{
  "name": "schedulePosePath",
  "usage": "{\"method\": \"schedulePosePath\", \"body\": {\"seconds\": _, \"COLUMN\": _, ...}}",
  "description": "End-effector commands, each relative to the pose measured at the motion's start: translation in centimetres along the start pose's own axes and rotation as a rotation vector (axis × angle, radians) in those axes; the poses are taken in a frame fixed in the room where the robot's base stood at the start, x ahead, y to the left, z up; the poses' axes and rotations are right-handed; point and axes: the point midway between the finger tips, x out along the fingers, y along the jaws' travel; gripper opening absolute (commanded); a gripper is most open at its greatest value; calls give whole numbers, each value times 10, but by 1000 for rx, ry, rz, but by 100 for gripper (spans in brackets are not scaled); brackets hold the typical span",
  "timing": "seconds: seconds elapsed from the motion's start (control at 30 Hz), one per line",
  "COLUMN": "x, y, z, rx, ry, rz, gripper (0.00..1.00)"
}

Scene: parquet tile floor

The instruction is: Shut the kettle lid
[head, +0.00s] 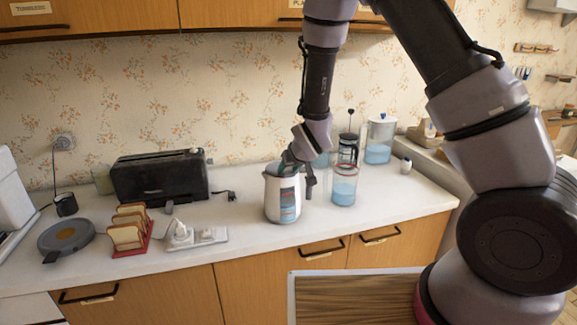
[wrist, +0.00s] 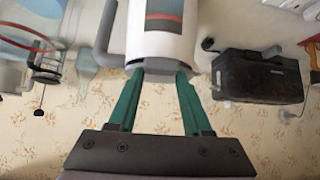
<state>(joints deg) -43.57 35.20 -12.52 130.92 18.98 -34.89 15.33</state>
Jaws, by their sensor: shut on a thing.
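The white kettle (head: 283,200) with a dark and blue window strip stands upright on the counter, in the middle of the head view. In the wrist view the kettle (wrist: 160,45) appears upside down, its handle (wrist: 105,30) to the left. My gripper (head: 287,165) reaches down to the kettle's top. In the wrist view the green fingers of my gripper (wrist: 160,75) are at the kettle's top edge, closed on a grey part there that looks like the lid (wrist: 160,66). The fingers hide much of the lid, and I cannot tell its angle.
Right of the kettle stand a glass of blue liquid (head: 344,186), a French press (head: 348,150) and a water pitcher (head: 380,140). On the left are a black toaster (head: 160,177), a red toast rack (head: 130,232) and a white tray (head: 196,239). The counter before the kettle is clear.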

Motion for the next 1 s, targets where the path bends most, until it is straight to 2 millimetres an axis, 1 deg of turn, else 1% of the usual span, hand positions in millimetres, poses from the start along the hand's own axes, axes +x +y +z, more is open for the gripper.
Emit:
{"method": "schedulePosePath", "body": {"seconds": 0.03, "x": 0, "y": 2, "z": 4, "rx": 2, "ry": -9, "rz": 3, "gripper": 0}}
{"method": "schedulePosePath", "body": {"seconds": 0.53, "x": 0, "y": 2, "z": 4, "rx": 2, "ry": -9, "rz": 4, "gripper": 0}}
{"method": "schedulePosePath", "body": {"seconds": 0.57, "x": 0, "y": 2, "z": 4, "rx": 2, "ry": -8, "rz": 4, "gripper": 56}}
{"method": "schedulePosePath", "body": {"seconds": 0.6, "x": 0, "y": 2, "z": 4, "rx": 1, "ry": -8, "rz": 3, "gripper": 72}}
{"method": "schedulePosePath", "body": {"seconds": 0.63, "x": 0, "y": 2, "z": 4, "rx": 1, "ry": -7, "rz": 3, "gripper": 80}}
{"method": "schedulePosePath", "body": {"seconds": 0.9, "x": 0, "y": 1, "z": 2, "rx": 1, "ry": -3, "rz": 1, "gripper": 80}}
{"method": "schedulePosePath", "body": {"seconds": 1.0, "x": -3, "y": 0, "z": 1, "rx": 1, "ry": -1, "rz": 0, "gripper": 80}}
